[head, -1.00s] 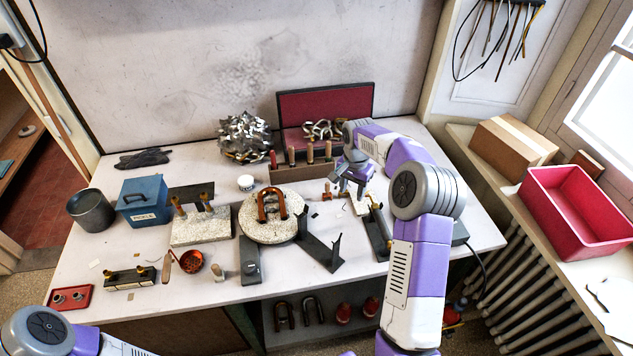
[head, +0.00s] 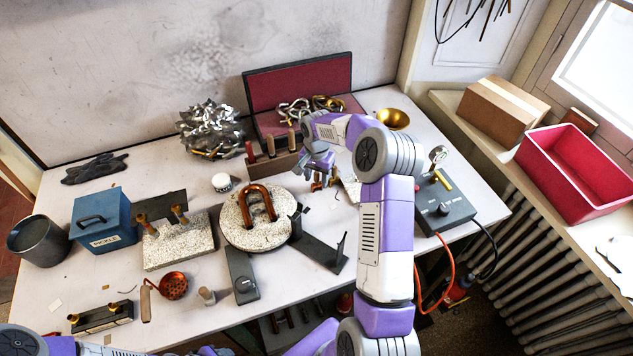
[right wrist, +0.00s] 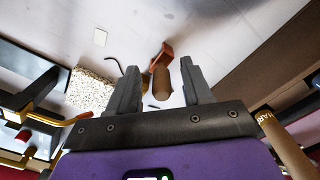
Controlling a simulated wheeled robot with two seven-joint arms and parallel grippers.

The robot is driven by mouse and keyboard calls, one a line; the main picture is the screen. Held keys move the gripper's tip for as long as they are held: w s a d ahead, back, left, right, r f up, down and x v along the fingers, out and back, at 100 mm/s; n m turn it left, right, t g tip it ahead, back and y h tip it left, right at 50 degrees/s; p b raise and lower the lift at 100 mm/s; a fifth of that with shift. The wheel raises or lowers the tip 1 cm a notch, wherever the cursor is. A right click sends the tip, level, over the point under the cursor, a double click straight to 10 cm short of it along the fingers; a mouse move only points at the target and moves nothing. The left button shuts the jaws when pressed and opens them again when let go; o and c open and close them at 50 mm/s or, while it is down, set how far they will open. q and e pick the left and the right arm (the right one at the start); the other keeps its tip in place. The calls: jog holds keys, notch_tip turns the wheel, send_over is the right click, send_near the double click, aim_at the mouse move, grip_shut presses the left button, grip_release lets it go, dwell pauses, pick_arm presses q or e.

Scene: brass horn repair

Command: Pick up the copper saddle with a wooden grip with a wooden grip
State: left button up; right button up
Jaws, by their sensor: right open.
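The copper saddle with a wooden grip shows in the right wrist view, with its brown wooden grip (right wrist: 161,82) pointing toward my gripper and a reddish copper piece (right wrist: 163,52) at its far end. In the head view the saddle (head: 317,184) is a small brown shape on the bench, partly hidden by my gripper. My right gripper (head: 324,168) is open above it; in the right wrist view its two fingers (right wrist: 160,70) stand on either side of the grip, with gaps. Of my left arm, only a part shows at the bottom left of the head view; its jaws cannot be made out.
A wooden rack of tools (head: 272,165) stands just left of my right gripper. A round stone slab (head: 240,232) with a copper U-bend and a dark angled stand (head: 322,254) lie nearer. A grey gauge box (head: 446,212) is to the right.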

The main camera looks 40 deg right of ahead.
jog(key=shift+f, duration=0.3)
grip_shut()
